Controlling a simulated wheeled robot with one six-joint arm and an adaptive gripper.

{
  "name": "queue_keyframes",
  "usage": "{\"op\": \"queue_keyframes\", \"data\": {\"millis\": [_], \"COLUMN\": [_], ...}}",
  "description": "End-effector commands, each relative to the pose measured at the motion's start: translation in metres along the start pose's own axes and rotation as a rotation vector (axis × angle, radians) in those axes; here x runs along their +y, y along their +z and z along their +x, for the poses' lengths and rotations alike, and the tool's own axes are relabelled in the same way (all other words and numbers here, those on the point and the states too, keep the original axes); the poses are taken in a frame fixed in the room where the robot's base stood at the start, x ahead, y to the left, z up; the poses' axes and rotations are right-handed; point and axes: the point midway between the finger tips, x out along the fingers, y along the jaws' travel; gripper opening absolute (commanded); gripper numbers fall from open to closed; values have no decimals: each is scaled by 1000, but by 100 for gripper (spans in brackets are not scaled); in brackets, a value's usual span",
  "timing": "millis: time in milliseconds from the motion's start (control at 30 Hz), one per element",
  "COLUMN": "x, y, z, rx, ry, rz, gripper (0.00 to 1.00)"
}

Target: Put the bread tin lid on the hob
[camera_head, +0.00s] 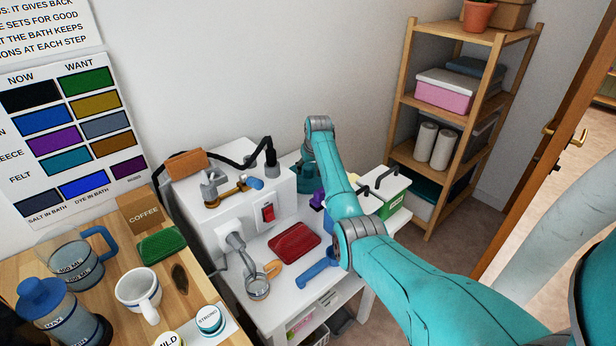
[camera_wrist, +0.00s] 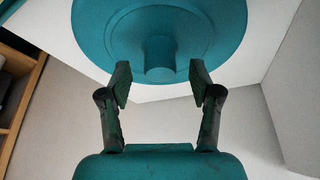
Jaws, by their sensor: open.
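In the wrist view a round teal lid-like disc (camera_wrist: 215,25) with a short stubby knob (camera_wrist: 160,62) fills the top, over a white surface. I take it to be the bread tin lid, though no tin shows clearly. My gripper (camera_wrist: 160,82) is open, its two fingertips on either side of the knob and just short of it. No contact is visible. I cannot pick out a hob with certainty in either view.
A white machine (camera_head: 269,213) with a red switch stands on the white table. A red pad (camera_head: 295,243) and a blue tool (camera_head: 318,274) lie in front. A wooden counter with a mug (camera_head: 137,288) is at left. A wooden shelf (camera_head: 391,95) stands at the back right.

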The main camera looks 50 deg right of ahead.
Motion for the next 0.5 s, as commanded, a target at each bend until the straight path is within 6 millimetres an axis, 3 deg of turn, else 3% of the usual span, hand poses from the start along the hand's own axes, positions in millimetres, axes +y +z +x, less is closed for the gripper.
{"op": "queue_keyframes", "data": {"millis": [200,467,500], "x": [0,0,0], "y": [0,0,0], "z": [18,19,19], "rx": [0,1,1], "ry": [0,0,0], "rz": [0,0,0], "gripper": [63,63,53]}}
